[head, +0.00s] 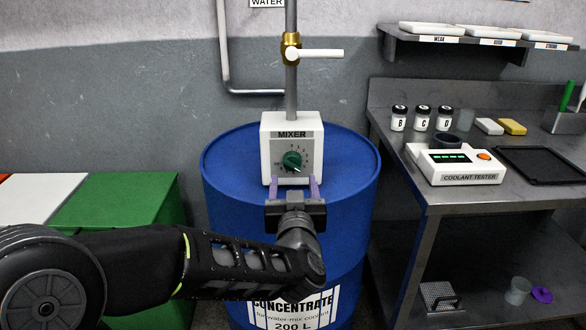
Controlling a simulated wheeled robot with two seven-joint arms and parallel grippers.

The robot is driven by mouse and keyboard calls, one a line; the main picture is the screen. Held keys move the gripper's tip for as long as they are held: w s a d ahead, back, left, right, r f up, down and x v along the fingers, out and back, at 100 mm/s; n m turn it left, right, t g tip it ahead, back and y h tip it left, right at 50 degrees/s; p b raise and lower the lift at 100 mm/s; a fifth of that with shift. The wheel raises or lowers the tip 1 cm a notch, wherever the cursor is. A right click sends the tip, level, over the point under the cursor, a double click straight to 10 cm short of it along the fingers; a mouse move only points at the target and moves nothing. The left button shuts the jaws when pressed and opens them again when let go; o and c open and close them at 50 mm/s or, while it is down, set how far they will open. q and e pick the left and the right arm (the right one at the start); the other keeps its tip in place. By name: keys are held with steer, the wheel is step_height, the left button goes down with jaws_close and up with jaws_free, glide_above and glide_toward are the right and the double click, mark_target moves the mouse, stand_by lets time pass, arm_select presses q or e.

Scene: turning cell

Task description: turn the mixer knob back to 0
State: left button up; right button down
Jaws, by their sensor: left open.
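The mixer (268,135) is a white box with a dark "MIXER" label, standing on top of the blue drum. The dial marks are too small for me to read the setting surely. My left gripper (294,186) is in front of the drum, just below the knob. Its two purple-grey fingers point up, apart, with nothing seen between them. I cannot tell whether the fingertips touch the mixer face. My right gripper is not in the view.
The blue drum (232,178) carries a "CONCENTRATE" label. A pipe with a brass valve and white lever (320,54) rises above the mixer. A steel bench on the right holds a coolant tester (456,164), a black tray (545,164) and jars. Green and red-topped bins stand left.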

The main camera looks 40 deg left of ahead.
mark_target(292, 168)
arm_select(q)
steer(key=x, duration=0.7)
steer(key=shift+a, duration=0.15)
steer(key=shift+b, duration=0.3)
jaws_close()
